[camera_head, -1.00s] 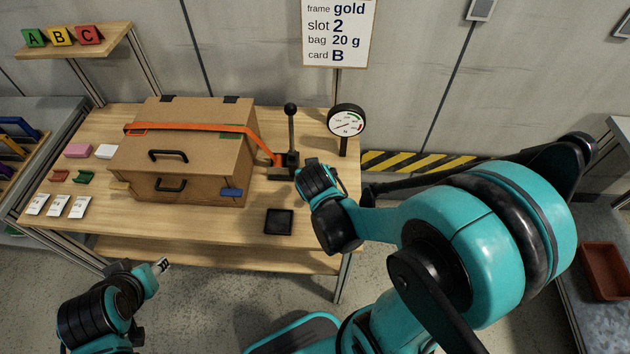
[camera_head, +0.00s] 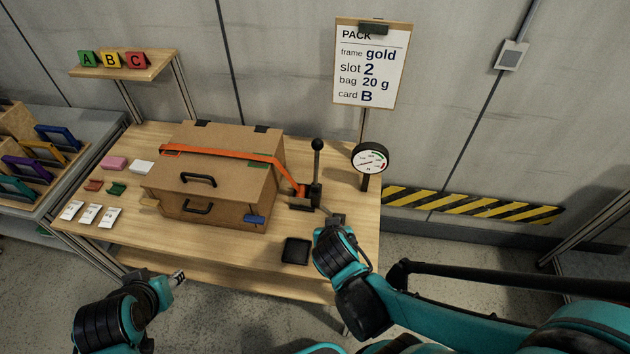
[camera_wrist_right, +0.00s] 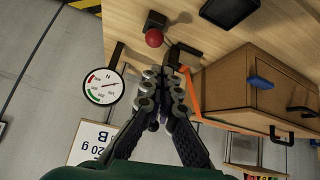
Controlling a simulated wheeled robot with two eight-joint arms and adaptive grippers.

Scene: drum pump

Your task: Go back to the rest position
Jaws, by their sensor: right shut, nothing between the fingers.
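My right gripper (camera_head: 338,220) is at the front right of the wooden table (camera_head: 225,248), just in front of the black lever (camera_head: 316,175). In the right wrist view its fingers (camera_wrist_right: 167,80) are together with nothing between them. A red ball knob (camera_wrist_right: 154,38) shows just beyond the fingertips there, apart from them as far as I can tell. My left gripper (camera_head: 178,278) hangs low in front of the table's front edge, away from all objects. It is too small to tell whether its fingers are open.
A brown case (camera_head: 207,180) with an orange strap (camera_head: 225,152) across it stands on the table. A black tray (camera_head: 296,250) lies near the front edge. Open floor lies right of the table, before a striped barrier (camera_head: 470,204).

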